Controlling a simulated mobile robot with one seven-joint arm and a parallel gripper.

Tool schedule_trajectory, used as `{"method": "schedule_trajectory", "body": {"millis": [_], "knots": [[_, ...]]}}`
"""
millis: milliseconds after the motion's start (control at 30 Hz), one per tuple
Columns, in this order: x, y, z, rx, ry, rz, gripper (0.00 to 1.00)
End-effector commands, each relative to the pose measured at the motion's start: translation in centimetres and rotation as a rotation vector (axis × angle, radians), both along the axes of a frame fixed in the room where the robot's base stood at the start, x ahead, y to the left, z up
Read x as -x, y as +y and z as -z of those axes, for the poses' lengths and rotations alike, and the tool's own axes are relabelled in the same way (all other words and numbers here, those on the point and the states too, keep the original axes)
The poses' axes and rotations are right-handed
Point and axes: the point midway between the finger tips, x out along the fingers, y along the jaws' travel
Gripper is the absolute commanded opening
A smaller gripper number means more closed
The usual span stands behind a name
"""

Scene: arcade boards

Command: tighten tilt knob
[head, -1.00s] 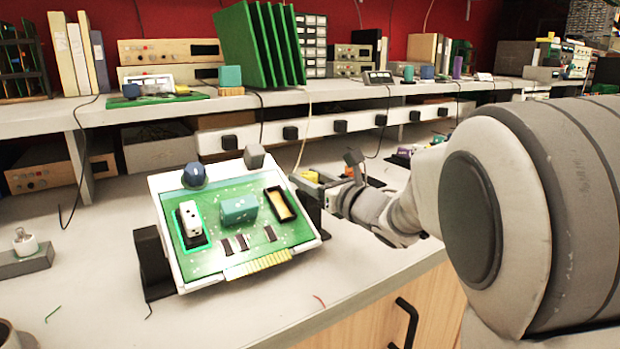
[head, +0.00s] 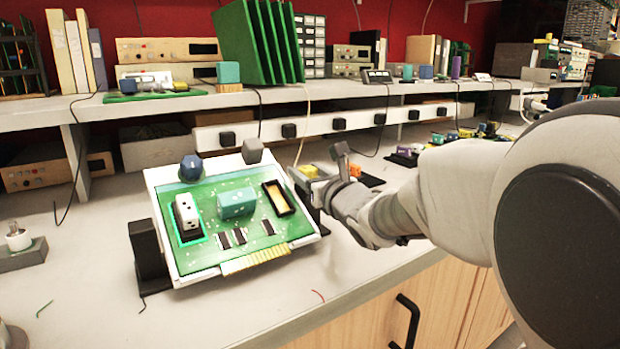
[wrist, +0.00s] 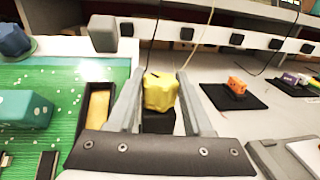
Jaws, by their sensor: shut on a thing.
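A tilted green circuit board (head: 205,255) sits in a white frame (head: 160,208) on black supports. A lumpy yellow piece (head: 307,171), which I take for the tilt knob, is at the frame's right side. It also shows in the wrist view (wrist: 160,92), with a dark part directly below it. My gripper (head: 312,181) is to the right of the board. In the wrist view my gripper (wrist: 159,98) is shut on the yellow knob, one finger on each side. The knob's link to the support is hidden.
The board carries a white block (head: 187,212), a teal block (head: 236,204) and an empty black-rimmed socket (head: 279,197). A blue knob (head: 191,167) and a grey block (head: 252,151) stand at its top edge. An orange part (wrist: 237,84) lies on a black pad. The front counter is mostly clear.

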Motion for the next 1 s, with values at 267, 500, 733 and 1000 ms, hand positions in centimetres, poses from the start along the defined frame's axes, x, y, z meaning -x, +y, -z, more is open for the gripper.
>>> {"method": "schedule_trajectory", "body": {"millis": [267, 500, 733, 1000], "knots": [[0.1, 0.29, -0.55, 0.004, 0.003, 0.124, 0.0], [0.08, 0.3, -0.86, 0.009, 0.002, 0.23, 0.0], [0.05, 0.22, -1.03, 0.012, -0.001, 0.332, 0.0], [-0.01, 0.09, -1.0, 0.009, -0.005, 0.452, 0.0]]}}
